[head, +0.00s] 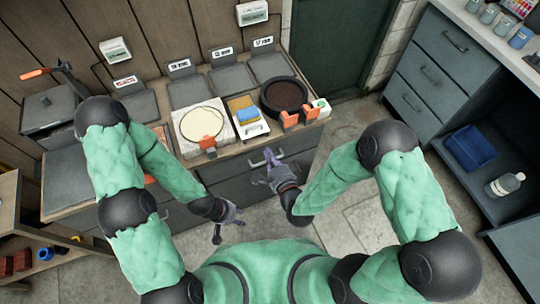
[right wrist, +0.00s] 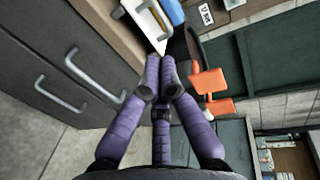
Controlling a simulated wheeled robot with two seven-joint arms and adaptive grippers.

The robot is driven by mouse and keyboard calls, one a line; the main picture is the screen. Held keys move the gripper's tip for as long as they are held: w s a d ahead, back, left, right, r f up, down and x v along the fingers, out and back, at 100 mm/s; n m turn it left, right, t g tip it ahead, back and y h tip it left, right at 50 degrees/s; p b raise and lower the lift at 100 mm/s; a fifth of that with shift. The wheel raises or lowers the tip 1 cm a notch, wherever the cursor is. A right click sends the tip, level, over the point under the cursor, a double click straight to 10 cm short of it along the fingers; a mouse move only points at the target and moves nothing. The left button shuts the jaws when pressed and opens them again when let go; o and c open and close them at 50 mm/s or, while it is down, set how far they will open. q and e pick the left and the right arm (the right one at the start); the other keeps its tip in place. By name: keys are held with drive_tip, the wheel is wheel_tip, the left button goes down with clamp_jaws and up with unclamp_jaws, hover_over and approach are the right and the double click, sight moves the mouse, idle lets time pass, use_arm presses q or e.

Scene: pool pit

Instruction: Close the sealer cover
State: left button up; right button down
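I cannot tell for sure which object is the sealer. A dark box (head: 50,108) with an orange-handled lever (head: 40,72) stands at the left end of the counter. A round dark pan-like unit (head: 284,95) with orange clips (head: 290,120) sits at the right end. The clips also show in the right wrist view (right wrist: 209,81). My left gripper (head: 228,222) is open and empty, in front of the counter and low. My right gripper (head: 270,160) is near a drawer handle at the counter front. In the right wrist view its fingertips (right wrist: 160,62) are together, with nothing seen between them.
The counter also bears a white square unit with a cream disc (head: 202,123) and a tray with a blue block (head: 248,115). Drawer handles (right wrist: 95,72) project from the counter front. A grey cabinet (head: 440,60) stands at right, a wooden shelf (head: 20,235) at left. The floor between is clear.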

use_arm(q)
drive_tip(key=shift+f+b, duration=1.35)
drive_tip(key=shift+f, duration=0.15)
use_arm(e)
drive_tip(key=shift+x, duration=5.4)
